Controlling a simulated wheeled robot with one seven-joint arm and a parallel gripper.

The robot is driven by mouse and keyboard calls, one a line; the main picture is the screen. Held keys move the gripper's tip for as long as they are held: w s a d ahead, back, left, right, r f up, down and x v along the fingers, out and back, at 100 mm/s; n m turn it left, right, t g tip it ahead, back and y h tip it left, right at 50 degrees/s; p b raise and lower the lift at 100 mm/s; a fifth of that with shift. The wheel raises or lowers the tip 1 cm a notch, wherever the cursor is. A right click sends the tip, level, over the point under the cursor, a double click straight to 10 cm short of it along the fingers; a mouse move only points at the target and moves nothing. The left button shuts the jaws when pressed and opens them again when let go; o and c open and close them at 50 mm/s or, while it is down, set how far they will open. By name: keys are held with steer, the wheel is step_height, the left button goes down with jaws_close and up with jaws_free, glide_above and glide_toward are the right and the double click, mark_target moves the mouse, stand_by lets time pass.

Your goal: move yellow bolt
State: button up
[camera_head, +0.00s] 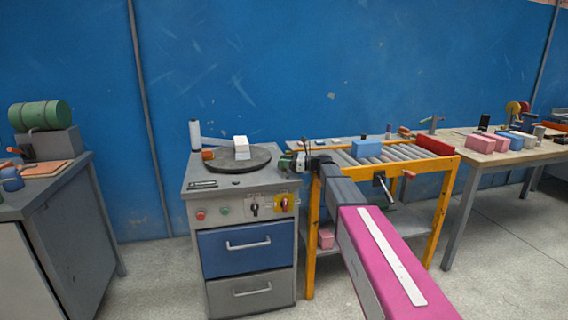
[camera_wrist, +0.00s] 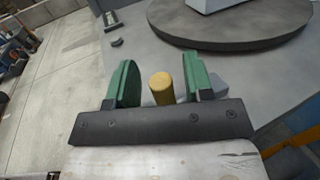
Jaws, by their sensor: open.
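The yellow bolt (camera_wrist: 162,88) shows in the wrist view as a short upright yellow cylinder above the grey cabinet top. My gripper (camera_wrist: 160,66) has its two green fingers open, one on each side of the bolt, with a visible gap on both sides. The bolt's lower part is hidden by the dark gripper body. In the head view my gripper (camera_head: 286,163) is at the right edge of the cabinet top (camera_head: 208,173), and I cannot make out the bolt there.
A dark round plate (camera_head: 245,164) carries a white block (camera_head: 241,152) just left of my gripper. An orange-framed roller table (camera_head: 447,190) with a blue block (camera_head: 367,148) is on the right.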

jaws_close()
steer(key=shift+w+a, duration=0.2)
steer(key=shift+w, duration=0.55)
steer(key=shift+w+a, duration=0.15)
steer(key=shift+w, duration=0.55)
steer(key=shift+w+a, duration=0.2)
steer(key=shift+w, duration=0.55)
jaws_free()
steer(key=s+d, duration=0.1)
steer(key=d, duration=0.9)
steer(key=shift+d, duration=0.35)
